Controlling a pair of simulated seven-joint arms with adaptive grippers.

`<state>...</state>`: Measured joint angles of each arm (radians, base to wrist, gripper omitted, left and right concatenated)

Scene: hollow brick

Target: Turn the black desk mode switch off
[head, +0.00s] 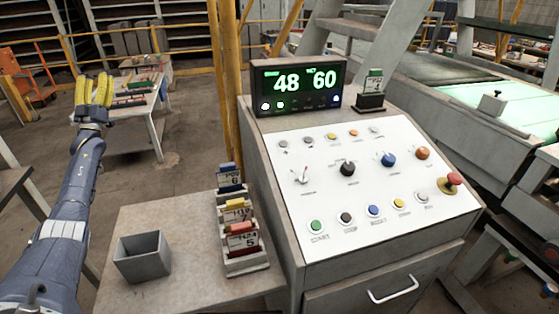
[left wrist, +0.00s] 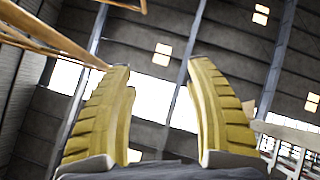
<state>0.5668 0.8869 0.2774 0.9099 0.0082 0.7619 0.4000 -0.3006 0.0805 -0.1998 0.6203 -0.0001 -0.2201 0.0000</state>
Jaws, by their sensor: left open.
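The black rotary switch (head: 347,168) sits in the middle of the white sloped panel (head: 440,229) on the desk, in the head view. Its label is too small to read. My left gripper (head: 95,84) is raised at the far left, well away from the panel, with its yellow fingers pointing up. In the left wrist view its two fingers (left wrist: 157,75) stand apart with nothing between them. The switch does not show in that view. My right gripper is not in view.
A silver lever (head: 301,176), a blue knob (head: 388,160), a red mushroom button (head: 453,180) and several push buttons share the panel. A display (head: 299,86) reads 48 and 60. A card rack (head: 243,262) and grey bin (head: 142,257) stand left of the desk.

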